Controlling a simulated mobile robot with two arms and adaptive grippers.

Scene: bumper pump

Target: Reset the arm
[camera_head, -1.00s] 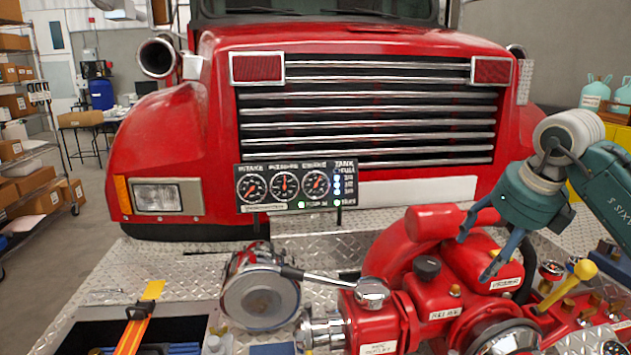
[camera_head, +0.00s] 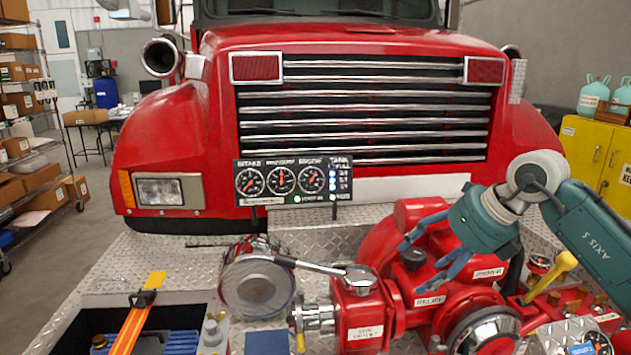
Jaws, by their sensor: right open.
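My right gripper (camera_head: 430,253) comes in from the right on its teal arm. Its blue fingers are spread open over the red pump body (camera_head: 385,243), close to the black knob (camera_head: 414,258). Nothing shows between the fingers, and I cannot tell whether they touch the pump. My left gripper is not in view.
A gauge panel (camera_head: 293,183) stands behind the pump, in front of the red truck (camera_head: 360,40). A metal lever (camera_head: 310,266) reaches from the capped inlet (camera_head: 258,287) to the pump. A yellow-handled lever (camera_head: 552,275) is at right. An orange strap (camera_head: 137,322) lies at left.

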